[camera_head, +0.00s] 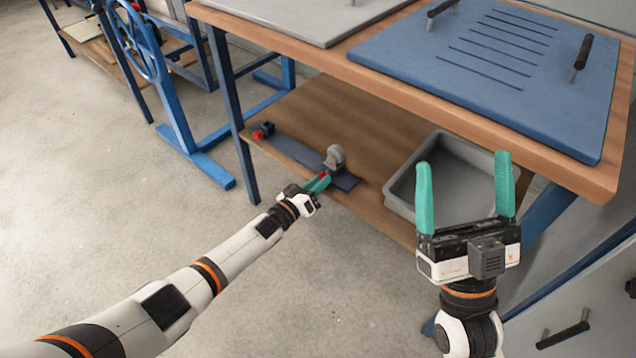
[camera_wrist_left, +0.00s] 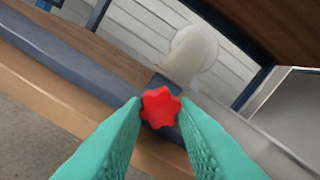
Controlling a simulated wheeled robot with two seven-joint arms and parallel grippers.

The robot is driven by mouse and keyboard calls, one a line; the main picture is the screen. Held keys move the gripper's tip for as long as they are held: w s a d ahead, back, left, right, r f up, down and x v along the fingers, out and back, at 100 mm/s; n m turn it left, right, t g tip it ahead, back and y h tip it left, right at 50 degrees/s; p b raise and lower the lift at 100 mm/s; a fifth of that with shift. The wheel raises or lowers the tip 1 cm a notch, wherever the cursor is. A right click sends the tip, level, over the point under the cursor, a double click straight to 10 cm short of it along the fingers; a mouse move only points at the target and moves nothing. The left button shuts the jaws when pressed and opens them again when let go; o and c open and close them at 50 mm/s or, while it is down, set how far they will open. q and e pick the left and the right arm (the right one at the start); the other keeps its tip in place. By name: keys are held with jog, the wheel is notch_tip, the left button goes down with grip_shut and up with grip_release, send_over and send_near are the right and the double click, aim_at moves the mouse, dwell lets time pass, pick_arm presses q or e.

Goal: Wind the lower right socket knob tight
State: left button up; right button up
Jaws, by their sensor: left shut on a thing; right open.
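In the left wrist view a red star-shaped knob (camera_wrist_left: 161,108) sits between the green fingertips of my left gripper (camera_wrist_left: 160,120), which is shut on it. In the head view my left gripper (camera_head: 318,184) reaches the lower shelf, and only a bit of the red knob (camera_head: 323,176) shows. The knob is at a dark grey bar (camera_head: 290,150), beside a pale rounded socket piece (camera_head: 335,157), which also shows in the left wrist view (camera_wrist_left: 193,47). My right gripper (camera_head: 464,190) is open and empty, in front of the grey tray.
A second red knob (camera_head: 264,130) is at the far left end of the bar. A grey tray (camera_head: 405,185) stands on the wooden shelf (camera_head: 350,115) to the right. The tabletop with a blue plate (camera_head: 500,60) overhangs the shelf. A blue handwheel (camera_head: 135,40) stands at left.

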pick_arm(q)
jog(key=shift+n, duration=0.4)
pick_arm(e)
jog(key=shift+s, duration=0.1)
pick_arm(q)
jog(key=o, duration=1)
jog(key=shift+a, duration=0.1)
jog(key=p+v, duration=0.5)
jog(key=v, duration=0.7)
pick_arm(e)
jog(key=w+f+g+h, duration=0.2)
jog(key=f+g, duration=0.4)
jog(key=f, duration=0.1)
jog(key=w+d+f+g+h, duration=0.1)
jog(key=w+f+g+h, duration=0.1)
jog(key=f+g, duration=0.4)
jog(key=shift+w+d+f+g+h, duration=0.15)
jog(key=shift+f+g+h, duration=0.2)
jog(key=shift+f, duration=0.9)
